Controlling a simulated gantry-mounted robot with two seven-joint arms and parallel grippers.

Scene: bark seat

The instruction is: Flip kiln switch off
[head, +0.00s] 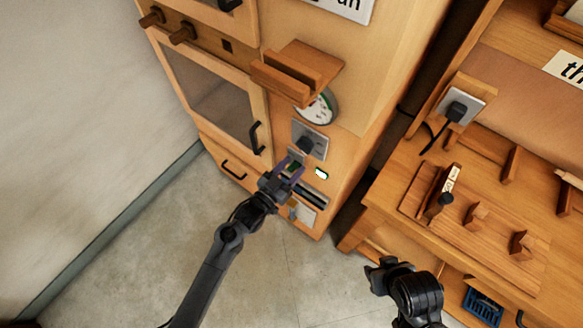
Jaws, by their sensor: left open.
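A tall wooden cabinet unit (282,211) with a glass-fronted door (205,90) stands at left centre; I take it for the kiln. Its narrow front panel carries a grey plate with a dark plug or knob (306,144). Below it are a small white-green lit piece (321,173) and dark slots (314,197). My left gripper (291,167) is open at this panel, just below the grey plate. A small green-and-dark piece shows by its fingertips; the gripper partly covers it, and I cannot tell contact or the switch's position. My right gripper (376,277) is low, apart from the cabinet.
A wooden shelf bracket (298,72) juts out above a round dial (318,107). Door handles (256,138) stick out at left. The floor (265,285) in front is clear.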

